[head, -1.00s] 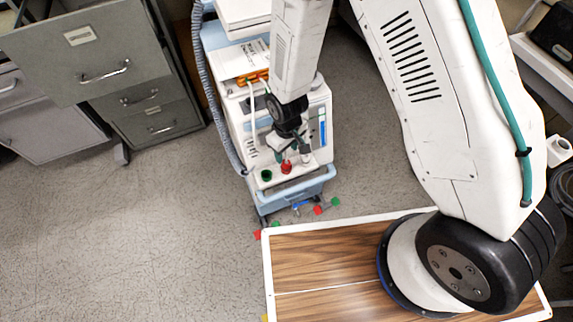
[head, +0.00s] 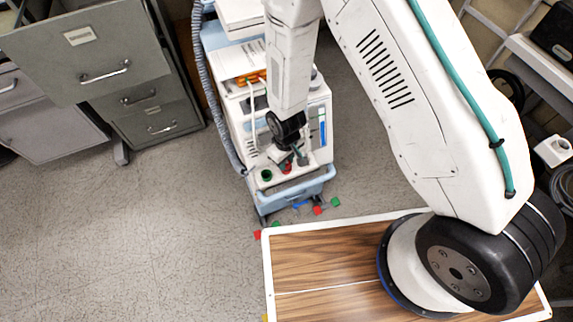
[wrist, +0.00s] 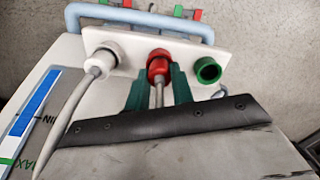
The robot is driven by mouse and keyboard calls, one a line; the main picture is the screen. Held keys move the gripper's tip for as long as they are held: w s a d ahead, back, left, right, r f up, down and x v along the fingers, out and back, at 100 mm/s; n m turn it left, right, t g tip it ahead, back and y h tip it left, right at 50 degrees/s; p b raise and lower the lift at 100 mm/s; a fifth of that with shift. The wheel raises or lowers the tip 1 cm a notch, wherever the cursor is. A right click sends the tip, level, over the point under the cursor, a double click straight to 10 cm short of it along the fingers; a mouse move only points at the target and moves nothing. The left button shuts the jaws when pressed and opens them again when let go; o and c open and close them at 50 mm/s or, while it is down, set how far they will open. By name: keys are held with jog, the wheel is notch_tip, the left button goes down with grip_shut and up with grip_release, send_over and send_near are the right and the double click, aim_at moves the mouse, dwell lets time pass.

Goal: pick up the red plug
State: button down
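The red plug (wrist: 158,66) sits in the middle position of a white panel (wrist: 127,60) on the pump cart, with a grey lead running from it toward my gripper. It also shows in the head view (head: 287,169), partly hidden by my gripper. My gripper (wrist: 159,80) has its two green fingers apart, one on each side of the plug and its lead. Whether either finger touches the plug cannot be told. In the head view, my gripper (head: 293,160) is just above the panel.
An open green socket (wrist: 207,70) lies right of the plug, and a white socket with a grey cable (wrist: 97,68) left. A blue rail (head: 290,192) edges the cart's front. Filing cabinets (head: 100,75) stand left; floor between is clear.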

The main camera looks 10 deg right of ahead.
jog(key=shift+r, duration=0.15)
jog(key=shift+r, duration=0.25)
notch_tip(320, 180, up, 3)
jog(key=s+r, duration=0.1)
jog(key=s, duration=1.5)
jog(key=shift+d+r, duration=0.15)
jog(key=shift+d, duration=0.05)
jog(key=shift+w, duration=0.1)
